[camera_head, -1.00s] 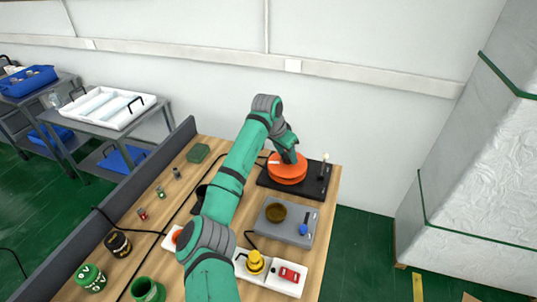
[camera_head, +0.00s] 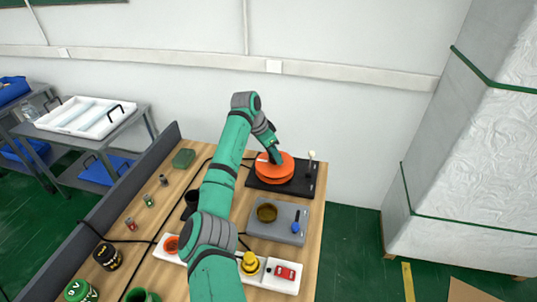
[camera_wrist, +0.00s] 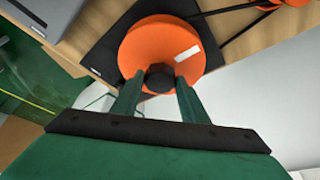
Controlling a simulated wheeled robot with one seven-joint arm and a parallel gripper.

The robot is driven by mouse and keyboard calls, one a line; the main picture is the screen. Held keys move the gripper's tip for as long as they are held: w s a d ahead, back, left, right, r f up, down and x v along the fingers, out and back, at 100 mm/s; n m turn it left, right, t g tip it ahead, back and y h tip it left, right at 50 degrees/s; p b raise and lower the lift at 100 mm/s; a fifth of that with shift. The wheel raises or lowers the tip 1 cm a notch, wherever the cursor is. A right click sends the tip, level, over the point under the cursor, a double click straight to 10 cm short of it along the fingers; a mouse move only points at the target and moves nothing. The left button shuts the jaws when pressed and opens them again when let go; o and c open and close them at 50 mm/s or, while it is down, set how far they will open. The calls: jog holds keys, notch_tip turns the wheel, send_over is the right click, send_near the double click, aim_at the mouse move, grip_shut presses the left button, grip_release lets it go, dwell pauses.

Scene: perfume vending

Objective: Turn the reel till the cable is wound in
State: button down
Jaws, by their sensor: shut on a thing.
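The orange reel (camera_head: 288,174) sits on a black base plate (camera_head: 302,189) at the far end of the wooden table. My gripper (camera_wrist: 158,88) is over the reel, its fingers on either side of the dark round knob (camera_wrist: 158,76) near the reel's rim. The wrist view shows the orange reel face (camera_wrist: 150,45) with a white strip (camera_wrist: 188,54) on it. A black cable (camera_wrist: 232,30) runs from the base area to the upper right of the wrist view. How much cable is on the reel is hidden.
A white-tipped post (camera_head: 311,156) stands on the base plate's right side. A grey scale-like plate (camera_head: 283,232) with a brown bowl is nearer. A white panel with a yellow knob (camera_head: 250,262) and red switch (camera_head: 285,272) is nearer still. Small jars stand at left.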

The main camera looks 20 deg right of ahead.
jog(key=c, duration=1.1)
grip_release()
jog(key=shift+r, duration=0.15)
jog(key=v, duration=1)
jog(key=shift+a+r, duration=0.2)
jog(key=shift+r, duration=0.05)
